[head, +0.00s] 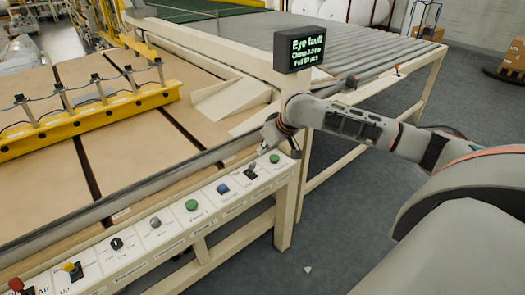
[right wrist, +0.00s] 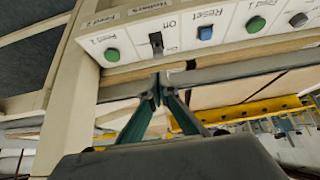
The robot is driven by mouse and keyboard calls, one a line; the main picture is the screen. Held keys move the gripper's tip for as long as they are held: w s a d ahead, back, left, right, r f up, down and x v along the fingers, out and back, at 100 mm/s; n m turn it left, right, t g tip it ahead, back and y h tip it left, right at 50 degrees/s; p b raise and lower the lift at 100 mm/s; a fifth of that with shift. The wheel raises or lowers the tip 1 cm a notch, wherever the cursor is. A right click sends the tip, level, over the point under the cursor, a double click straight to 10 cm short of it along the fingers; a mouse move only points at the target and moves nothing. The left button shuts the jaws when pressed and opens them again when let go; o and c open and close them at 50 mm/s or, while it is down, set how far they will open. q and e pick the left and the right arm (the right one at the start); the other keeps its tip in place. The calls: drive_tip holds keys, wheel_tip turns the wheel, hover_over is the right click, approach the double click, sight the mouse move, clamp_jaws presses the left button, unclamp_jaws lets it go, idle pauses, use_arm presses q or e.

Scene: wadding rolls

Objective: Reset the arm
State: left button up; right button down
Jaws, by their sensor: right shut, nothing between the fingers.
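My right arm reaches in from the right in the head view. Its gripper (head: 266,142) is over the right end of the control panel (head: 128,252), partly hidden by the wrist. In the right wrist view the fingers (right wrist: 157,92) are shut and empty, their tips just below a black switch (right wrist: 156,43) in the picture. I cannot tell whether they touch it. A blue button (right wrist: 205,33) under the word "Reset" is right of the switch; it also shows in the head view (head: 223,188). A green button (right wrist: 111,55) is left of the switch. My left gripper is not in view.
Other panel controls include a green button (head: 191,205) and a yellow knob (head: 72,268). Behind lie brown boards and a yellow bar (head: 90,118) with several clamps. A roller conveyor (head: 235,40) runs at the back. Grey floor is open at the front.

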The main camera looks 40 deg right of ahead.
idle(0.3)
drive_tip(key=s+a+f+n+t+y, duration=0.15)
drive_tip(key=s+a+f, duration=0.25)
drive_tip(key=a+f, duration=0.55)
drive_tip(key=s+a+f+n+y, duration=0.2)
drive_tip(key=s+a+f, duration=0.2)
drive_tip(key=a+f, duration=0.5)
drive_tip(key=s+a+f+t+h, duration=0.1)
drive_tip(key=s+f, duration=0.3)
drive_tip(key=s, duration=0.6)
drive_tip(key=s+a+f+t+h, duration=0.1)
drive_tip(key=s+f, duration=0.4)
drive_tip(key=s, duration=0.5)
drive_tip(key=shift+s+a+f, duration=0.25)
drive_tip(key=shift+s+f, duration=0.05)
drive_tip(key=shift+s, duration=0.1)
drive_tip(key=shift+m, duration=0.25)
